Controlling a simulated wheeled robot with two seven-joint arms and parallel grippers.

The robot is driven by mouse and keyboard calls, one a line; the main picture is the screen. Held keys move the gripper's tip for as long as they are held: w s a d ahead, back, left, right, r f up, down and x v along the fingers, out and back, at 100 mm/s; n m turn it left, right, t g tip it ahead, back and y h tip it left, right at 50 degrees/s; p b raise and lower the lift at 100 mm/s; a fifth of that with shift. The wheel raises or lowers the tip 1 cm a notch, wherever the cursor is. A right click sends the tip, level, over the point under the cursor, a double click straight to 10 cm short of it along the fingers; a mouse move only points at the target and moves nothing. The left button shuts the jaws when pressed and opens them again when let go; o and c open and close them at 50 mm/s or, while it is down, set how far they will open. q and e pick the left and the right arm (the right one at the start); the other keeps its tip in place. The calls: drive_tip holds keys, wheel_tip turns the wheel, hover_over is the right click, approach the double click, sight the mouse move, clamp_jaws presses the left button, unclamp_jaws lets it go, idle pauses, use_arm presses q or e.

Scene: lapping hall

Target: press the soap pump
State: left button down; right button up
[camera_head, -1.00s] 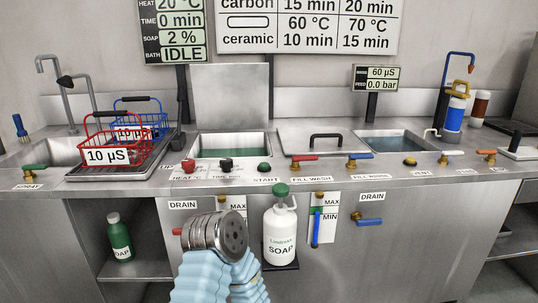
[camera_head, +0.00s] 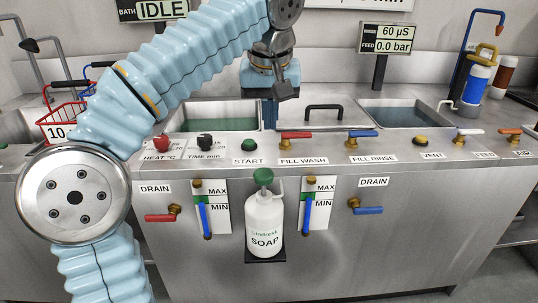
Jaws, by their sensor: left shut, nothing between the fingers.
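The soap bottle (camera_head: 264,215) is white with a green pump head (camera_head: 263,177) and a short spout. It stands upright on a small dark shelf (camera_head: 265,257) on the front of the steel bench. My left arm comes in from the left and arches over the bench. My left gripper (camera_head: 270,118) points down, shut and empty, above and behind the pump head in the picture, apart from it. It covers part of the bench between the wash tank and the lid. My right gripper is not in view.
Behind the bottle are the green START button (camera_head: 249,145), the red-handled FILL WASH valve (camera_head: 295,135) and the blue-handled FILL RINSE valve (camera_head: 362,134). Level gauges flank the bottle. The red basket (camera_head: 62,122) is partly hidden by my arm.

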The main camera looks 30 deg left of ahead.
sight(263, 172)
use_arm(q)
drive_tip(key=shift+s+a+r+n, duration=0.15)
drive_tip(key=shift+s+a+r, duration=0.05)
drive_tip(key=shift+s+r, duration=0.25)
drive_tip(key=shift+s+a+r+n, duration=0.2)
drive_tip(key=shift+s+r, duration=0.1)
drive_tip(key=shift+r, duration=0.25)
drive_tip(key=b+x, duration=0.1)
drive_tip(key=x, duration=0.3)
drive_tip(key=b+x, duration=0.2)
drive_tip(key=x, duration=0.2)
drive_tip(key=b+x, duration=0.1)
drive_tip(key=x, duration=0.4)
drive_tip(key=shift+s+d, duration=0.1)
drive_tip(key=shift+s, duration=0.25)
drive_tip(key=shift+f+b, duration=0.35)
drive_tip(key=shift+f, duration=0.25)
